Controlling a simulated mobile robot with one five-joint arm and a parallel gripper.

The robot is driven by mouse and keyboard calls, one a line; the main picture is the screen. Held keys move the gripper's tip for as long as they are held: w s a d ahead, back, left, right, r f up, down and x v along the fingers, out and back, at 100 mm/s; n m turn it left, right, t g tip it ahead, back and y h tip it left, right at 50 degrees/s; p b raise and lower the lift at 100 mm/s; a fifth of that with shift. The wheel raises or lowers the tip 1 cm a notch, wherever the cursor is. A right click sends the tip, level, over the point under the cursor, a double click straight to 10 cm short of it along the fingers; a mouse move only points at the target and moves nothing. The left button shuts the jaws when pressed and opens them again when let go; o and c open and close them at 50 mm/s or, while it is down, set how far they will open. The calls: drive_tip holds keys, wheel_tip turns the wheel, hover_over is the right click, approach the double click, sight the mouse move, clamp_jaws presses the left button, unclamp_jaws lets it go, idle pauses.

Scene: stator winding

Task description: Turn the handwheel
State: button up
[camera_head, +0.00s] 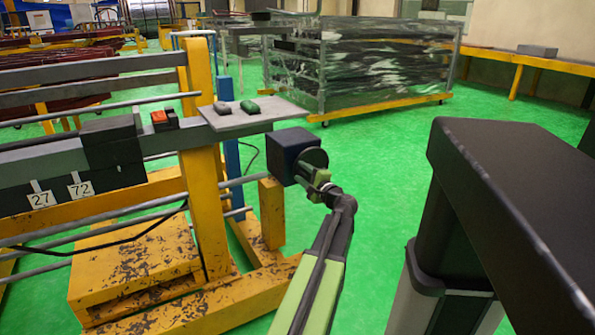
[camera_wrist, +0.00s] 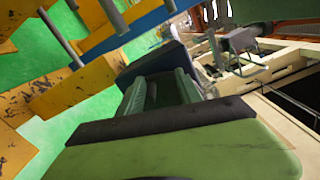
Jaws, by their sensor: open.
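A dark blue box (camera_head: 288,153) stands at the right end of a metal shaft on the yellow frame. A round grey disc (camera_head: 315,157) on its right face appears to be the handwheel. My gripper (camera_head: 318,181) is right at the disc, on its near right side; I cannot tell whether it touches. In the wrist view, my gripper (camera_wrist: 163,92) points at the dark blue box (camera_wrist: 150,62), which is close ahead. The gripper is open, with nothing visibly held. The wheel's rim is largely hidden by the gripper in the wrist view.
The yellow frame (camera_head: 203,185) with metal bars fills the left. A grey shelf (camera_head: 252,116) with small dark and green items juts out just above and left of the blue box. A wrapped stack (camera_head: 365,75) on a yellow cart stands behind. Green floor (camera_head: 390,165) is clear around my arm.

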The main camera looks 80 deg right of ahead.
drive_tip(key=v, duration=1.7)
drive_tip(key=shift+w+a, duration=0.3)
drive_tip(key=shift+w, duration=0.05)
idle(0.5)
